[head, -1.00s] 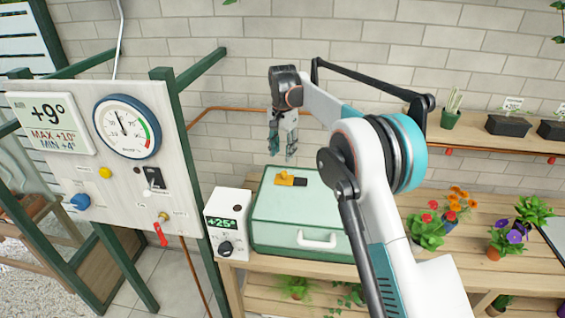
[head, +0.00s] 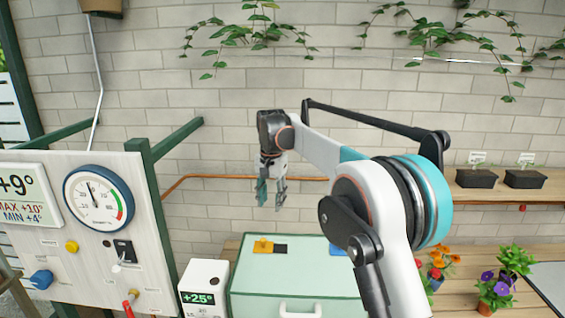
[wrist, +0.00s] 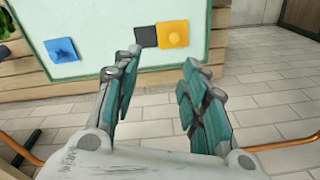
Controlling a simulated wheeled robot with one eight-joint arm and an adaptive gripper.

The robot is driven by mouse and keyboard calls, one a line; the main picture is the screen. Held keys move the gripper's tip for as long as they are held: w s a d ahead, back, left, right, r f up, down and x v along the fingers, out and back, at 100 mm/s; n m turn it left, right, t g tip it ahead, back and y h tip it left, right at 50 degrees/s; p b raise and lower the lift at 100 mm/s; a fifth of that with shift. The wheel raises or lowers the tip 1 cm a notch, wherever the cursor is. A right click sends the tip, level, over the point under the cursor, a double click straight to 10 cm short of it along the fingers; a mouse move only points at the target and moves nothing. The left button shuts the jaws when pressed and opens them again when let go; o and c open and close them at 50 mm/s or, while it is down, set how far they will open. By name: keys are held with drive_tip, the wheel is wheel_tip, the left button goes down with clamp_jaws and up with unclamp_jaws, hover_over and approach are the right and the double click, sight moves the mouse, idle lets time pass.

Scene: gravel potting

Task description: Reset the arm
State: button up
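My gripper (head: 271,194) hangs from the raised arm in front of the brick wall, above the pale green box (head: 330,267). Its fingers point down. In the wrist view my gripper (wrist: 158,92) shows its two teal-padded fingers spread apart with nothing between them. Past the fingertips lie the box top (wrist: 98,25), a yellow piece (wrist: 173,34) beside a dark piece, and a blue patch with a star. The yellow piece also shows on the box in the head view (head: 263,246).
A control panel (head: 55,225) with a dial and knobs stands at the left. A white unit (head: 203,275) reading about +25 is beside the box. Flower pots (head: 495,293) stand on the bench at the right. A shelf (head: 510,193) holds dark planters.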

drive_tip(key=s+d+r+n+t+b, duration=0.1)
drive_tip(key=s+d+r+t+b, duration=0.15)
drive_tip(key=s+d, duration=0.65)
drive_tip(key=s+d+r+n+t+b, duration=0.1)
drive_tip(key=s+d+r, duration=0.3)
drive_tip(key=s+d, duration=0.55)
drive_tip(key=s+d+f+t+b, duration=0.1)
drive_tip(key=s+f, duration=0.3)
drive_tip(key=s, duration=0.4)
drive_tip(key=s+d+f+n+t+b, duration=0.1)
drive_tip(key=s+d+f, duration=0.2)
drive_tip(key=s+f, duration=0.2)
drive_tip(key=s+d+f+n+t+b, duration=0.1)
drive_tip(key=s+d+f, duration=0.2)
drive_tip(key=s, duration=0.8)
drive_tip(key=shift+s+f+b, duration=0.2)
drive_tip(key=shift+f+b, duration=0.1)
drive_tip(key=shift+f, duration=0.65)
